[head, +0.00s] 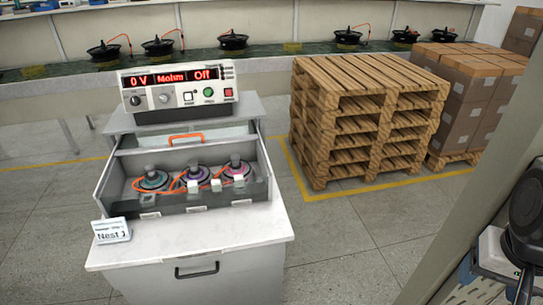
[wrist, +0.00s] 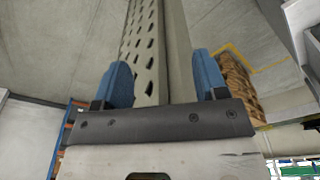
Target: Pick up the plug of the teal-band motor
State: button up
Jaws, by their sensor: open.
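The teal-band motor (head: 153,180) lies at the left in a grey open-topped nest box, with an orange cable looping around it. The purple-band motor (head: 195,176) is in the middle and the pink-band motor (head: 237,168) at the right. Several small white plugs sit along the front of the motors, one of them (head: 193,186) between the teal and purple ones. I cannot tell which belongs to the teal-band motor. My gripper (wrist: 163,72) shows in the wrist view with two blue fingers apart and nothing between them. It is far from the box.
A tester (head: 180,92) reading "0 V" stands behind the box (head: 110,187) on a white cabinet (head: 190,240). A "Nest 1" sign (head: 111,231) stands at its front left. Wooden pallets (head: 365,120) and cartons (head: 470,95) stand right. A bench with more motors runs behind.

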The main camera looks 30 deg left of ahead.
jog(key=w+a+f+n, duration=0.2)
jog(key=w+a, duration=0.5)
jog(key=a, duration=0.5)
jog(key=w+a+f+n+g, duration=0.1)
jog(key=w+a, duration=0.5)
jog(key=a, duration=0.6)
jog(key=w+a+f+n, duration=0.2)
jog(key=w+a, duration=0.5)
jog(key=a, duration=0.6)
jog(key=s+a+f+n, duration=0.1)
jog(key=a+f, duration=0.4)
jog(key=a, duration=0.7)
jog(key=s+a+f+n, duration=0.1)
jog(key=a+f, duration=0.4)
jog(key=a, duration=0.7)
jog(key=s+a+f+n, duration=0.1)
jog(key=s+a+f, duration=0.2)
jog(key=a, duration=0.9)
notch_tip(320, 180, down, 3)
jog(key=shift+r+g, duration=0.1)
jog(key=shift+g, duration=0.2)
jog(key=shift+s+a+f, duration=0.1)
jog(key=shift+a+f, duration=0.1)
jog(key=shift+a, duration=0.2)
jog(key=shift+f, duration=1.3)
jog(key=shift+f, duration=0.1)
